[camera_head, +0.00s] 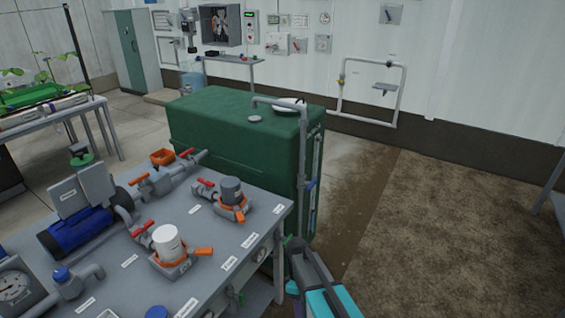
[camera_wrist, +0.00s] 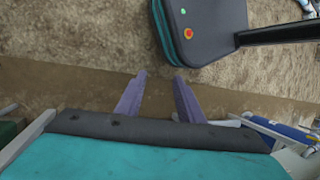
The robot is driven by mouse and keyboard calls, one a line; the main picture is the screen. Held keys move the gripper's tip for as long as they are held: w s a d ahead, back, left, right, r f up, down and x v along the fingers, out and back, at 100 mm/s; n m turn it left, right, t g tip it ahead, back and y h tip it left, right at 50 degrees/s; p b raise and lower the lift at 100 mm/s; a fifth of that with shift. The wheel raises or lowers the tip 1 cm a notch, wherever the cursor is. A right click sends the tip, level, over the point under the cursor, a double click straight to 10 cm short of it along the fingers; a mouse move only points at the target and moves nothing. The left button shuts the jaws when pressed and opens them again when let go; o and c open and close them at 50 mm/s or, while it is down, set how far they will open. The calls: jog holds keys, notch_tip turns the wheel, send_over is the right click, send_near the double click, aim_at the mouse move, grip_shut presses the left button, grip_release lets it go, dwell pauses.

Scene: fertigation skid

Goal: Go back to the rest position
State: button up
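In the wrist view my gripper (camera_wrist: 161,77) points over bare brown floor. Its two purple fingers stand apart with nothing between them. In the head view my teal and grey arm shows at the bottom edge, right of the grey skid table (camera_head: 222,215). The gripper's fingers cannot be made out there. On the table stand a white-capped filter (camera_head: 168,243) and a dark-capped filter (camera_head: 232,190) with orange and red handles, and a blue pump (camera_head: 76,232).
A large green tank (camera_head: 230,135) with a grey pipe stands behind the table. A pressure gauge (camera_head: 14,285) is at the lower left. A plant bench (camera_head: 58,108) stands at the far left. Brown floor (camera_head: 450,225) to the right is mostly clear. Panels hang on the back wall.

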jog(key=s+d+f+m, duration=0.3)
jog(key=s+f+m, duration=0.1)
jog(key=s, duration=0.4)
jog(key=s+d+f+m, duration=0.3)
jog(key=s+f+m, duration=0.1)
jog(key=s, duration=0.4)
jog(key=s+d+f+m+y, duration=0.1)
jog(key=s+d+f+m, duration=0.3)
jog(key=s, duration=0.5)
jog(key=shift+f+m, duration=0.45)
jog(key=shift+m, duration=0.05)
jog(key=shift+s, duration=0.1)
